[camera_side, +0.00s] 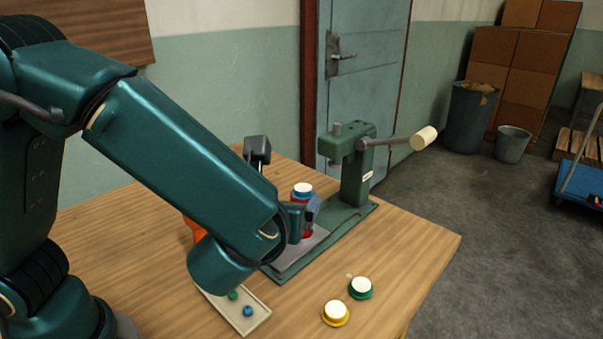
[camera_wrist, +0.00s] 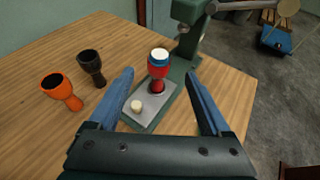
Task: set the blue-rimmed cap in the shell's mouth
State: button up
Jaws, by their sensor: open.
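The red shell (camera_wrist: 157,72) stands upright on the grey plate of a green press; in the side view its red body (camera_side: 306,233) is partly hidden by my gripper. The blue-rimmed cap (camera_wrist: 159,55), white on top, sits level on the shell's mouth; it also shows in the side view (camera_side: 302,190). I cannot tell how deep it sits. My gripper (camera_wrist: 160,74) is open, with its blue fingers apart to either side of the shell in the wrist view. Nothing is held between them.
The green press (camera_side: 355,175) with its lever rises just behind the shell. Yellow-rimmed (camera_side: 335,314) and green-rimmed (camera_side: 360,288) caps lie at the front right. A tray (camera_side: 262,316) holds small pieces.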

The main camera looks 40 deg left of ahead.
jog(key=s+a+n+g+h, duration=0.1)
jog(key=s+a+n+g, duration=0.65)
jog(key=s+n, duration=0.5)
jog(key=s+d+n+h, duration=0.1)
jog(key=n+h, duration=0.1)
jog(key=n, duration=0.3)
jog(key=s+d+n+t+h, duration=0.1)
jog(key=n+h, duration=0.1)
jog(key=n, duration=0.4)
jog(key=s+d+r+n+h, duration=0.1)
jog(key=d+n+h, duration=0.1)
jog(key=n, duration=0.4)
jog(key=shift+t, duration=0.35)
